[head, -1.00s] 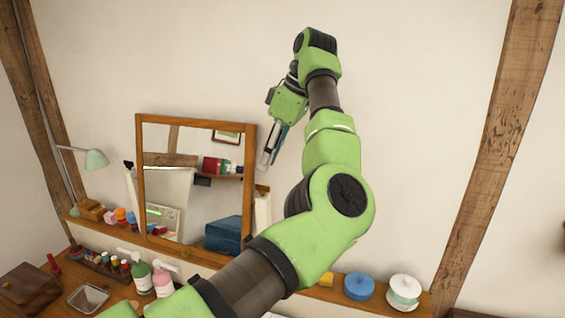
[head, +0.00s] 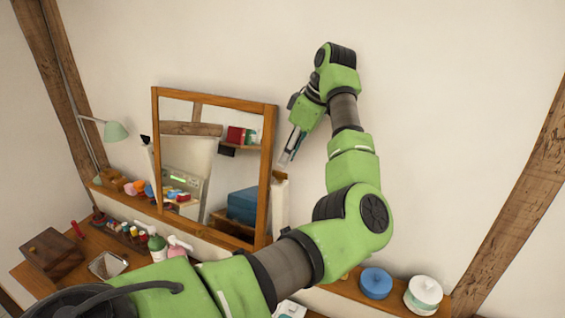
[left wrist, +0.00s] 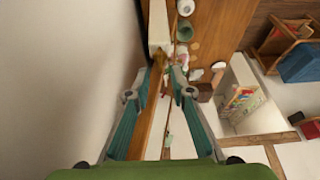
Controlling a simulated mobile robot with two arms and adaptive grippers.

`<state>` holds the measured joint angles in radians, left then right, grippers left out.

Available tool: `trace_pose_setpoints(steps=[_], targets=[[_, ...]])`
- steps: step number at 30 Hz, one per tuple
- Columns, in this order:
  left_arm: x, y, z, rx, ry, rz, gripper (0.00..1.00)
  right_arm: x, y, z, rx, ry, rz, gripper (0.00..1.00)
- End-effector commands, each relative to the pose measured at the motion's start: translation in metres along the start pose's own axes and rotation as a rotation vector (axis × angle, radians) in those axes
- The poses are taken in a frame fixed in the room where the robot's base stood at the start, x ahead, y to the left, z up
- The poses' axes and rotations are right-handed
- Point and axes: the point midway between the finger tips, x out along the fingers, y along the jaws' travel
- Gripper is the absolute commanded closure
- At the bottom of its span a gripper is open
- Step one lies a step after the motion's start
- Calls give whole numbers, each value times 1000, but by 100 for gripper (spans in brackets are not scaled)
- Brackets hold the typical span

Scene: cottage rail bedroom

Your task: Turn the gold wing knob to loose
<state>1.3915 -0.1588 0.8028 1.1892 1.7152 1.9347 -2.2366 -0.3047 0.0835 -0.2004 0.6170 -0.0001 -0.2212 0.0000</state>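A wood-framed mirror (head: 269,165) stands on the shelf against the wall, between white posts. A small gold-brown piece (head: 279,176) sits at the top of the right post (head: 279,203); it may be the gold wing knob, but its wings and setting are too small to tell. My left gripper (head: 287,159) points down beside the mirror's right edge, just above that piece. In the left wrist view its fingers (left wrist: 159,86) are apart, with the mirror frame's edge (left wrist: 154,112) and the white post (left wrist: 160,27) seen between and beyond them. Nothing is held. My right gripper is out of view.
A black piece (head: 145,139) tops the left post. The shelf carries a blue round container (head: 376,284) and a white lidded jar (head: 423,294) at right. Bottles (head: 157,246), a wooden box (head: 53,254) and a green lamp (head: 115,131) are at left. The wall lies close behind.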

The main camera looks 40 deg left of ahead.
Motion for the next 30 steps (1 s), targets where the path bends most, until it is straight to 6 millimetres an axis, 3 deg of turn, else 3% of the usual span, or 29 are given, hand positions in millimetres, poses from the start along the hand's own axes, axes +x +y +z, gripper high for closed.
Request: trace_pose_setpoints(steps=[1, 9, 20, 23, 30], targets=[[8, -1, -1, 1, 0, -5, 78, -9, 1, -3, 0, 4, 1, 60], [42, 0, -1, 0, 0, -2, 78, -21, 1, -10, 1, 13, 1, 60], [49, 0, 0, -1, 0, 0, 78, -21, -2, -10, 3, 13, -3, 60], [49, 0, 0, -1, -1, 0, 100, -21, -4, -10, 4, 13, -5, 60], [49, 0, 0, -8, -1, -2, 100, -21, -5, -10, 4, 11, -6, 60]])
